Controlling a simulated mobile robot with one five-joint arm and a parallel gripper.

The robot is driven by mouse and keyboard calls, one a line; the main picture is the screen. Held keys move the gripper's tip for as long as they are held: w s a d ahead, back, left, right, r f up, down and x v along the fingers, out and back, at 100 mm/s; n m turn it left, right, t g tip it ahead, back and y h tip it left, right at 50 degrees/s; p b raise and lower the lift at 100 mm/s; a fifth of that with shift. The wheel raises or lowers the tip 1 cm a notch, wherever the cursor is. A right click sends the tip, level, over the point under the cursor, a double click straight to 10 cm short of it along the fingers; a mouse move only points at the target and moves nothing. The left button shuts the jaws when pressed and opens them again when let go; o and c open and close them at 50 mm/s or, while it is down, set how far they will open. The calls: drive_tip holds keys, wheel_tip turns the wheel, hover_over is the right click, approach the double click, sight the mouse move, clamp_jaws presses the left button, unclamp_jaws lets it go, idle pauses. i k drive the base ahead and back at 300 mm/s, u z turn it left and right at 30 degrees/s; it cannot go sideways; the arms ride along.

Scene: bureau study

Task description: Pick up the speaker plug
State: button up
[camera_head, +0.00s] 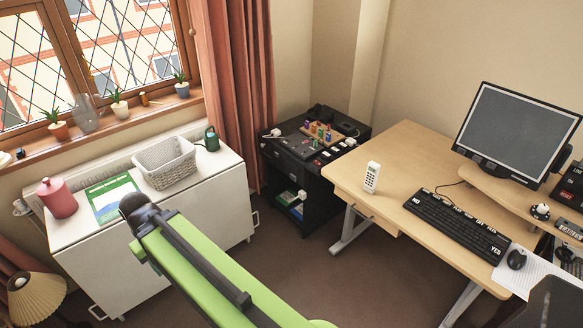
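Several small white plug-like items are on the black cabinet in the corner. One white plug (275,133) sits at the left of its top, another white piece (350,142) at the right edge, and a white block (302,195) lower down at the open shelf. I cannot tell which is the speaker plug. My green arm (205,265) reaches from the bottom middle up to the left, ending in a dark joint in front of the white cabinet. No gripper fingers show.
The black cabinet (286,172) also bears a coloured peg board (323,134). The white cabinet (200,215) holds a basket (165,162), a red jar (57,198) and a green book (113,197). A wooden desk (395,165) stands right. Brown floor lies between.

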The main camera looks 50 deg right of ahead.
sight(326, 155)
drive_tip(key=z, duration=0.6)
drive_tip(key=i, duration=1)
drive_tip(key=z, duration=0.45)
drive_tip(key=i, duration=1)
drive_tip(key=u, duration=0.3)
drive_tip(key=k, duration=0.85)
drive_tip(key=z, duration=0.2)
drive_tip(key=i, duration=0.85)
drive_tip(key=u, duration=0.05)
